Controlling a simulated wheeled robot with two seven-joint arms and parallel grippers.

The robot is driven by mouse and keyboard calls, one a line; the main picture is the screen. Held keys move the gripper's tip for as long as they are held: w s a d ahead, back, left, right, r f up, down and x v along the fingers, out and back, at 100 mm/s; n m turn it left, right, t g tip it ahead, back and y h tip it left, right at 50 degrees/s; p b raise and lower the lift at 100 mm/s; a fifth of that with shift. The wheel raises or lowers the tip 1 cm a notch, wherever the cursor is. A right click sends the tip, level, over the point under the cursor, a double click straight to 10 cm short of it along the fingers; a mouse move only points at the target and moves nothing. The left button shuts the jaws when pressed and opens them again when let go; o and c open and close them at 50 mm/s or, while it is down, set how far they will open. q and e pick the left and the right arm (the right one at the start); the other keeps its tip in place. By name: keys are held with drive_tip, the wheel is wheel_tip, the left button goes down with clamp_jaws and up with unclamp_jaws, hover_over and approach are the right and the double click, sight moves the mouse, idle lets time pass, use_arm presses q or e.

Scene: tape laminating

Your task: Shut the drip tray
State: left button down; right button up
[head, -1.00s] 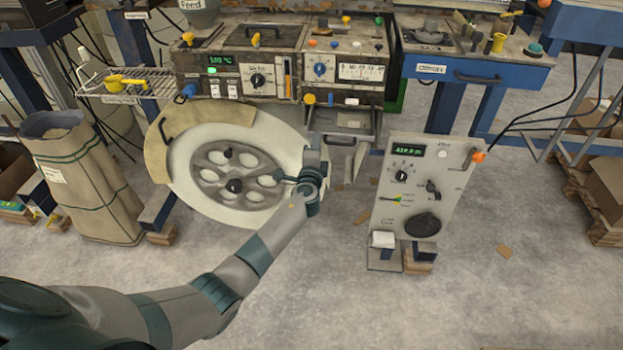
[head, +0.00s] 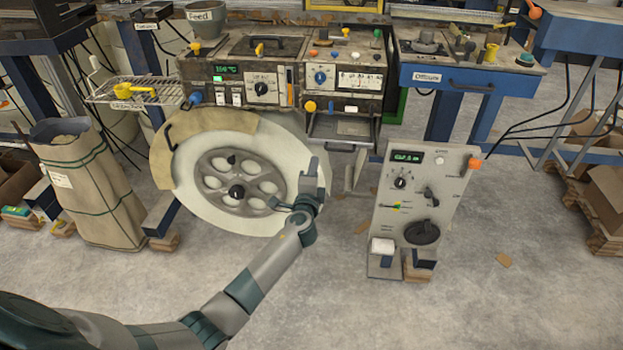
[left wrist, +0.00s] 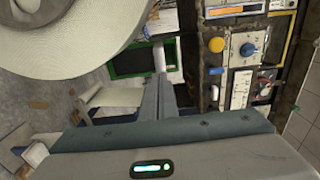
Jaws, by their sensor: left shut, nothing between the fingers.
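The drip tray (head: 345,128) appears to be the shallow metal drawer under the right half of the machine. It sticks out toward me, with its inside showing and its front edge and handle facing me. My left gripper (head: 314,166) is shut and empty. It points up, in front of the large disc's right edge, below and left of the tray's front. I see no clear contact with the tray. In the left wrist view the shut fingers (left wrist: 159,97) show at the middle; I cannot make out the tray clearly there. My right gripper is out of view.
The large pale disc (head: 190,180) is just left of my gripper. A grey control box (head: 405,205) stands on the floor to the right. A blue bench with a drawer (head: 430,78) is behind it. A paper sack (head: 90,190) stands at left. The front floor is clear.

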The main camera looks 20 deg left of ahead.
use_arm(q)
drive_tip(key=v, duration=0.5)
drive_tip(key=shift+s, duration=0.25)
drive_tip(key=s+d+f+n+g+h, duration=0.1)
drive_tip(key=s+d+f+g, duration=0.1)
drive_tip(key=s+f, duration=0.5)
drive_tip(key=s+d+f+n+g+h, duration=0.1)
drive_tip(key=s+f+n+g+h, duration=0.15)
drive_tip(key=f, duration=0.85)
drive_tip(key=s+d+f+n+g, duration=0.1)
drive_tip(key=s+d+f, duration=0.1)
drive_tip(key=s+f, duration=0.5)
drive_tip(key=s+d+f+n+g+h, duration=0.1)
drive_tip(key=s+d+f+n+g, duration=0.1)
drive_tip(key=s+f, duration=0.9)
drive_tip(key=s+d+f+n+g+h, duration=0.2)
drive_tip(key=s+f+n, duration=0.4)
drive_tip(key=s+f, duration=0.5)
drive_tip(key=s+d+g, duration=0.1)
drive_tip(key=s+d, duration=0.1)
drive_tip(key=s, duration=0.4)
drive_tip(key=shift+d, duration=0.35)
